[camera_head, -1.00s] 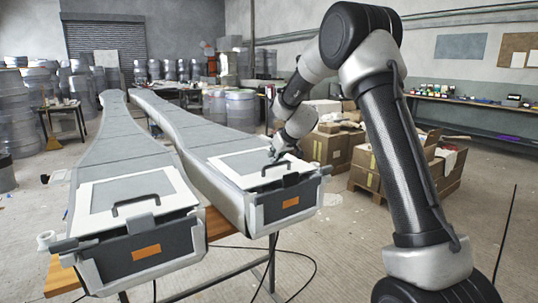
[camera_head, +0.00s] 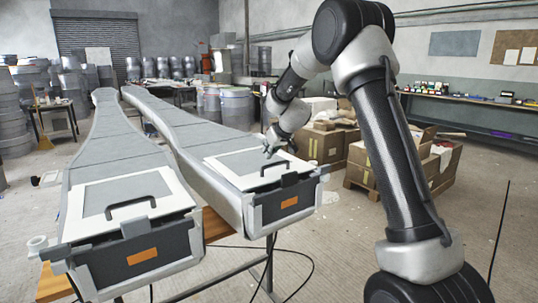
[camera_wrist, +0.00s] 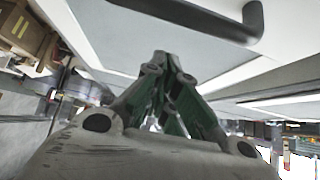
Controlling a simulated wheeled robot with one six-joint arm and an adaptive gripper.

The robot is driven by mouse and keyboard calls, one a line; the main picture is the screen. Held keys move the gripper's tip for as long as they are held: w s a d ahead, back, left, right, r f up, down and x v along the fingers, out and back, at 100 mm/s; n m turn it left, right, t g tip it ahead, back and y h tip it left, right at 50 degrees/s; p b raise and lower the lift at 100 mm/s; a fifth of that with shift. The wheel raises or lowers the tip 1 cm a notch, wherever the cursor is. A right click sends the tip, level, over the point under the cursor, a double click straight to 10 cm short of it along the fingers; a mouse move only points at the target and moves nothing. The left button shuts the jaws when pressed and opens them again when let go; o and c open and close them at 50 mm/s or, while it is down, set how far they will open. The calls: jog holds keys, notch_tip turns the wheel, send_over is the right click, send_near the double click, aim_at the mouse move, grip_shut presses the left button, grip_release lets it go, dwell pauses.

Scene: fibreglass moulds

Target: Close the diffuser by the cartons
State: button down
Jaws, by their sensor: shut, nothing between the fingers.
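The diffuser by the cartons (camera_head: 228,193) is the right one of two long grey moulds. Its white-framed lid (camera_head: 232,164) lies nearly flat over the near end. I cannot tell whether it is fully seated. A dark latch (camera_head: 290,180) stands at its front edge, above an orange label. My gripper (camera_head: 270,153) is just above the lid and hides part of it. In the wrist view my gripper (camera_wrist: 165,58) has its fingers together and empty, close to a pale panel with a dark handle (camera_wrist: 200,16). I cannot tell whether they touch.
The left diffuser (camera_head: 85,245) lies alongside, with a black-handled lid (camera_head: 130,192). Cartons (camera_head: 322,147) stand on a pallet behind and to the right. Drums (camera_head: 237,105) stand at the back. A cable runs over the floor below the moulds. Floor at right is mostly open.

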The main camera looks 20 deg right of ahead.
jog(key=v, duration=1)
jog(key=s+f+m+g, duration=0.25)
jog(key=s+f, duration=0.25)
jog(key=s, duration=0.4)
jog(key=s+d+r+h, duration=0.1)
jog(key=s+d+r, duration=0.2)
jog(key=s, duration=1.4)
jog(key=s+d+r+m+g+h, duration=0.1)
jog(key=s+d+r, duration=0.2)
jog(key=s, duration=1.5)
jog(key=shift+s+d+h, duration=0.2)
jog(key=shift+s+h, duration=0.05)
jog(key=shift+h, duration=0.05)
jog(key=shift+g, duration=0.25)
